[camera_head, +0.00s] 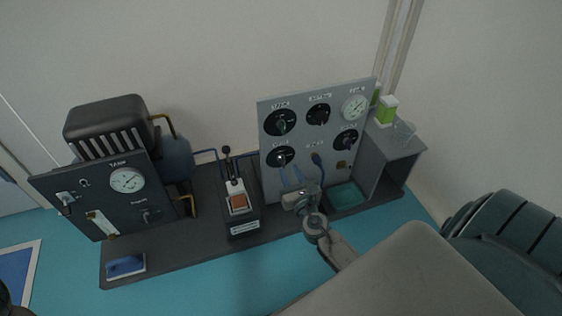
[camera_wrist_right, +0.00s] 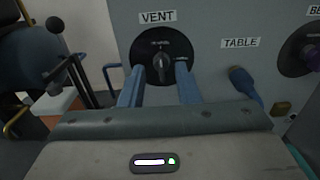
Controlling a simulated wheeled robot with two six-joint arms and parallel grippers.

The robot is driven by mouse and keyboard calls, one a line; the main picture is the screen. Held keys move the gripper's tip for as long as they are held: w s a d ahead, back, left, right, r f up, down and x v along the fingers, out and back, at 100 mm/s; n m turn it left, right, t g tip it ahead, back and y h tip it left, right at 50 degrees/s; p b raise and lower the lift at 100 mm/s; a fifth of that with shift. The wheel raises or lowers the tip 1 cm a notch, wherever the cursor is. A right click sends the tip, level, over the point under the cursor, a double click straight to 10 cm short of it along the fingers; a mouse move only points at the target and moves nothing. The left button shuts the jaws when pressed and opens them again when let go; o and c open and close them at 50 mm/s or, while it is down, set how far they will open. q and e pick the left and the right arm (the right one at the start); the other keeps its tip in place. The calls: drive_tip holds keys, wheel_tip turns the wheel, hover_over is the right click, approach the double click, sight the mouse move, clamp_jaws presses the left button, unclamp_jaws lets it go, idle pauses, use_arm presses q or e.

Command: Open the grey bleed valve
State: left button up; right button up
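The grey upright panel (camera_head: 299,142) carries several round black dials with small handles. My right gripper (camera_head: 289,168) is in front of its lower-left dial. The right wrist view shows this dial, labelled VENT (camera_wrist_right: 163,52), with a dark grey handle pointing roughly upright. The two blue fingers of my right gripper (camera_wrist_right: 160,82) are open, one on each side below the dial; contact cannot be told. Another black dial (camera_head: 346,139) sits at the panel's right; the wrist view cuts off its label, starting "BE". I cannot read which one is the bleed valve. My left gripper is not in view.
A blue plug (camera_wrist_right: 245,84) sits beneath the TABLE label, right of the fingers. A lever unit (camera_head: 238,203) stands left of the panel. A dark panel with a gauge (camera_head: 127,180) is farther left. A teal tray (camera_head: 346,196) lies at the panel's right foot.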

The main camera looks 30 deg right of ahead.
sight(284, 161)
drive_tip(key=x, duration=0.5)
drive_tip(key=shift+w+d, duration=0.15)
clamp_jaws()
